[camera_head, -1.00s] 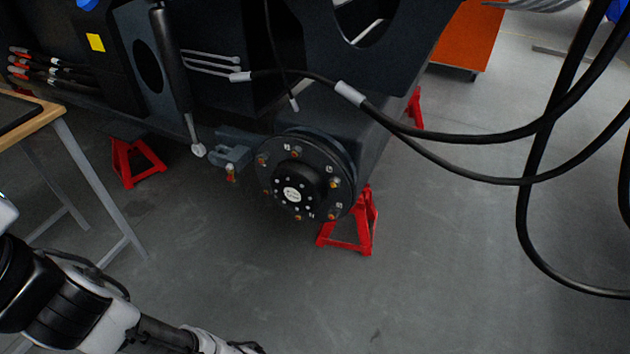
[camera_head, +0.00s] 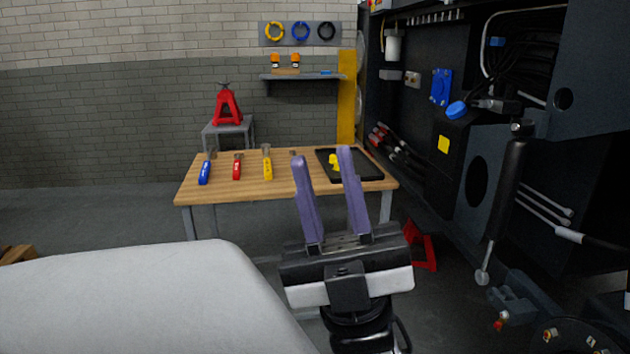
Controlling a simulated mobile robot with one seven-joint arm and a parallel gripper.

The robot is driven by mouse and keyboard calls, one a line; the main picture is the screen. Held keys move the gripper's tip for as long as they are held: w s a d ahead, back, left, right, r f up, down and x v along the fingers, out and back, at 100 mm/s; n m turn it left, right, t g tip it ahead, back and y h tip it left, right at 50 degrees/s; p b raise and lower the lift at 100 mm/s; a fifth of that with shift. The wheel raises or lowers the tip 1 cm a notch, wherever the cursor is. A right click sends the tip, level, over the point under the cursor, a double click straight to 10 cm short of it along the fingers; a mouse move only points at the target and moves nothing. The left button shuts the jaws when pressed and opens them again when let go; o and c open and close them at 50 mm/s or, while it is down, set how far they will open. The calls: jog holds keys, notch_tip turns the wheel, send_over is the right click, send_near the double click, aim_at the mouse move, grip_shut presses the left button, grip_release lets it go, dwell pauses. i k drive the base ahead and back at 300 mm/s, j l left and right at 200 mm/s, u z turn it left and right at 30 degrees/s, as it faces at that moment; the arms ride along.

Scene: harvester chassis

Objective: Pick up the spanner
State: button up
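A wooden-topped workbench (camera_head: 222,188) stands ahead with several hand tools lying in a row. There is a blue-handled tool (camera_head: 205,171), a red-handled tool (camera_head: 237,168) and a yellow-handled tool (camera_head: 267,164) with a wider metal head. Another tool's tip shows beside my left finger, the rest hidden behind it. I cannot tell for sure which one is the spanner. My gripper (camera_head: 322,158) is in front of the bench, its two purple fingers apart and pointing up in the picture, with nothing between them.
A black tray (camera_head: 374,173) with a yellow item (camera_head: 335,161) lies at the bench's right end. A red stand (camera_head: 227,106) sits on a small grey table behind. The dark harvester chassis (camera_head: 488,185) is close on the right. Open floor lies to the left.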

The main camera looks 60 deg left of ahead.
aim_at(238, 165)
jog(key=u, duration=2.25)
